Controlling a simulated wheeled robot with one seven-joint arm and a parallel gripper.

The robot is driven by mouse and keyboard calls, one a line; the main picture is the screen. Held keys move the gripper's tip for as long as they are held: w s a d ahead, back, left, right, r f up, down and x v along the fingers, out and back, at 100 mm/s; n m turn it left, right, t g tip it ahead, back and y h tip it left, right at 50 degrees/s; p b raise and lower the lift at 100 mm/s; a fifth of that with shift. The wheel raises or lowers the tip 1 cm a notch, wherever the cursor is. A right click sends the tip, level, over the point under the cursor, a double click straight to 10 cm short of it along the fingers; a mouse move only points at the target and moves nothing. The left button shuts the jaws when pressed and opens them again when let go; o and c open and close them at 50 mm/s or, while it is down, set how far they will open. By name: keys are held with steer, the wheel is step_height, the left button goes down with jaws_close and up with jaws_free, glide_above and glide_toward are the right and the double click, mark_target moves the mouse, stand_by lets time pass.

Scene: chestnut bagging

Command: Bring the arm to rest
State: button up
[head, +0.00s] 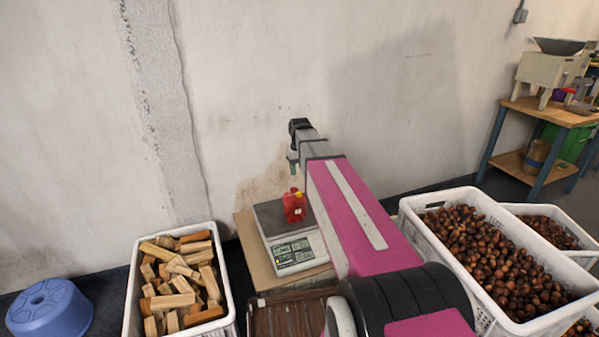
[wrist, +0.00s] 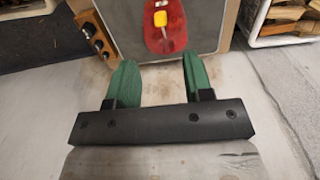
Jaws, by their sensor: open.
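My gripper (wrist: 160,75) is open, with its two green fingers apart and nothing between them in the wrist view. In the head view my gripper (head: 292,162) hangs at the end of my outstretched arm, above and slightly behind the scale. A red bag (head: 294,207) stands on the plate of the scale (head: 293,252). The red bag also shows in the wrist view (wrist: 165,38), with a yellow and white tag, beyond the fingertips and apart from them. My arm hides the scale's right side.
A crate of wood blocks (head: 229,290) stands left of the scale, with a blue stool (head: 48,308) farther left. Crates of chestnuts (head: 412,226) stand on the right. The wall (head: 260,70) is close behind the scale. A workbench (head: 548,112) with a machine stands at the far right.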

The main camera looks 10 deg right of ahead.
steer(key=s+f+m, duration=0.1)
steer(key=s+f, duration=0.6)
steer(key=s, duration=0.3)
steer(key=s+f+m, duration=0.1)
steer(key=s+f, duration=0.7)
steer(key=s, duration=0.3)
steer(key=shift+d, duration=0.1)
